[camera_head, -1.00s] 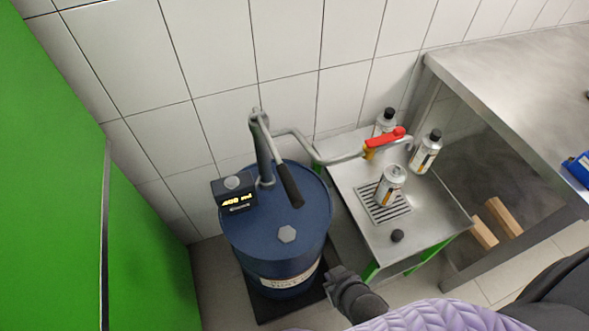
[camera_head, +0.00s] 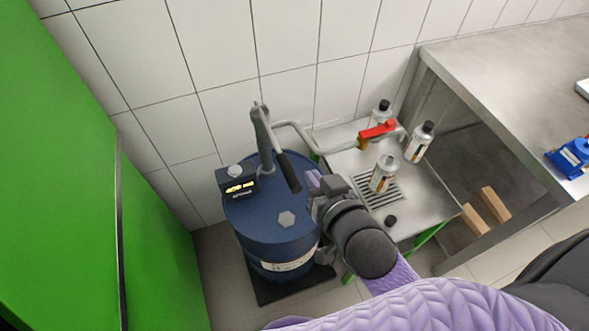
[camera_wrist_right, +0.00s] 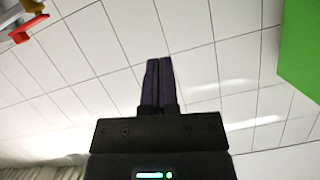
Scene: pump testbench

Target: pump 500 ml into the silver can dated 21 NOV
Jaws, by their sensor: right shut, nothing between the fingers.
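The blue drum (camera_head: 262,222) carries a grey hand pump with a dark-gripped lever (camera_head: 289,172) hanging down. A black counter box (camera_head: 239,187) sits on the drum; its lit display is too small to read surely now. The pump's spout pipe with a red-handled valve (camera_head: 378,130) reaches over the small steel table. An uncapped silver can (camera_head: 384,173) stands on the drain grate under the spout; its date is not legible. My right gripper (camera_head: 314,180) is shut and empty, beside the pump lever. Its fingers also show in the right wrist view (camera_wrist_right: 157,82). My left gripper is not in view.
Two black-capped cans (camera_head: 420,141) (camera_head: 381,110) stand at the table's back. A loose black cap (camera_head: 390,220) lies near its front. A steel workbench (camera_head: 500,75) is on the right, a green cabinet (camera_head: 60,200) on the left.

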